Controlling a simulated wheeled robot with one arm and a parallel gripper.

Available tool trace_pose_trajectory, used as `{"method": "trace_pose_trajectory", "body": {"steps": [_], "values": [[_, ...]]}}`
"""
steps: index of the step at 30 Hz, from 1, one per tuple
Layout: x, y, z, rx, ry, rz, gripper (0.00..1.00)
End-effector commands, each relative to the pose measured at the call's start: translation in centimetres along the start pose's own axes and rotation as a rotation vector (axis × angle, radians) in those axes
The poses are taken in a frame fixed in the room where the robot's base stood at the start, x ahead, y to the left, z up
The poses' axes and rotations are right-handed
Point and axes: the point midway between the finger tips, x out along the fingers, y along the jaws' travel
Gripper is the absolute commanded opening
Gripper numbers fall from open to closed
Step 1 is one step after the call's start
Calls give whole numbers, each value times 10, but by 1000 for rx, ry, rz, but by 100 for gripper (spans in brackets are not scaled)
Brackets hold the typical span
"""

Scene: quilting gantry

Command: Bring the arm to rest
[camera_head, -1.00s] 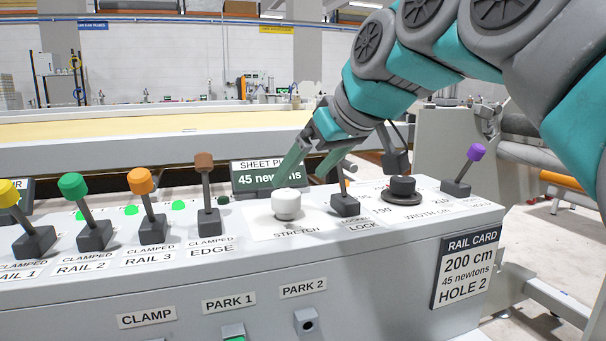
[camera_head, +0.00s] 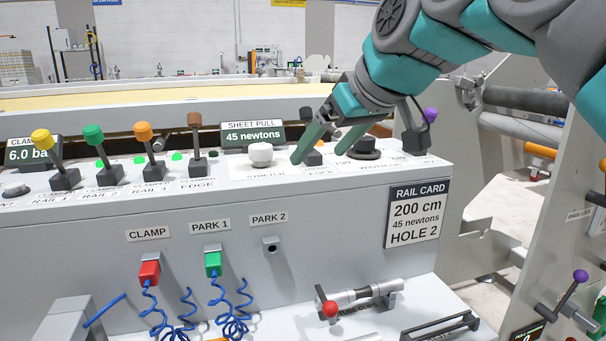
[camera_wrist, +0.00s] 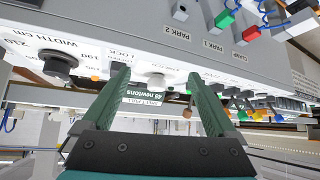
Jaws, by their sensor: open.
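My gripper (camera_head: 328,143) is open and empty in the head view, above the control panel (camera_head: 120,220) near the LOCK lever. The white STRETCH knob (camera_head: 261,155) is just left of its fingers. In the wrist view the two green fingers of my gripper (camera_wrist: 160,95) stand wide apart. The STRETCH knob (camera_wrist: 157,80) shows between them with nothing gripped. The WIDTH knob (camera_wrist: 60,65) is outside the left finger. The LOCK lever is partly hidden by the fingers.
The yellow (camera_head: 42,140), green (camera_head: 94,134), orange (camera_head: 143,132) and brown (camera_head: 194,121) levers stand left on the panel. A display (camera_head: 253,134) reads 45 newtons. Red (camera_head: 149,272) and green (camera_head: 213,264) plugs with blue coiled hoses sit on the front. A red-knobbed lever (camera_head: 329,309) is below.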

Motion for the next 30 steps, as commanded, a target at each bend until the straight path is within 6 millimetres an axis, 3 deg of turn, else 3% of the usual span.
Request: {"method": "trace_pose_trajectory", "body": {"steps": [11,17,20,24,30], "values": [[27,-3,55,74,-124,11,93],[48,-7,110,144,-236,26,93],[59,-9,152,196,-316,43,93],[74,-17,232,293,-464,75,93],[80,-34,350,439,-673,127,93]]}}
